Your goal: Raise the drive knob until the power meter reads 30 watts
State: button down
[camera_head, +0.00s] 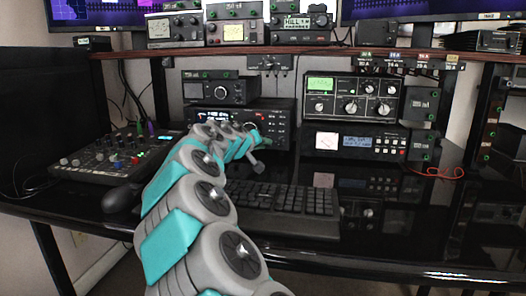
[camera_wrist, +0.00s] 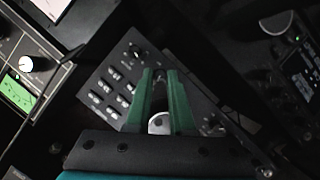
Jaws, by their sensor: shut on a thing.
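My gripper (camera_head: 264,141) reaches the front of the middle black radio (camera_head: 282,112), near its lower right part. In the wrist view my gripper's two green fingers (camera_wrist: 160,76) are closed together against a panel with several small buttons (camera_wrist: 112,88). They are shut on a small knob, mostly hidden between the tips; its label cannot be read, so I cannot confirm it is the drive knob. A round silvery part (camera_wrist: 159,123) shows between the fingers, nearer the palm. Several meters are in view, including two shelf meters (camera_head: 160,29) (camera_head: 233,32). Which is the power meter and its reading cannot be told.
A black unit with a lit green meter (camera_head: 320,84) stands to the right, above another unit (camera_head: 365,142). A keyboard (camera_head: 285,205) lies under my arm. A mixer (camera_head: 105,158) and a mouse (camera_head: 122,197) are at left. The right desk surface (camera_head: 430,230) is clear.

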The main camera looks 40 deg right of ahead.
jog(key=m+y+b, duration=0.1)
jog(key=m+t+b, duration=0.1)
jog(key=m+b, duration=0.1)
jog(key=shift+s+d+y, duration=0.1)
jog(key=shift+s+y, duration=0.05)
jog(key=shift+y, duration=0.25)
jog(key=shift+b, duration=0.35)
jog(key=c, duration=0.8)
grip_release()
jog(key=shift+r, duration=0.1)
jog(key=shift+v, duration=3.85)
jog(key=shift+s, duration=0.1)
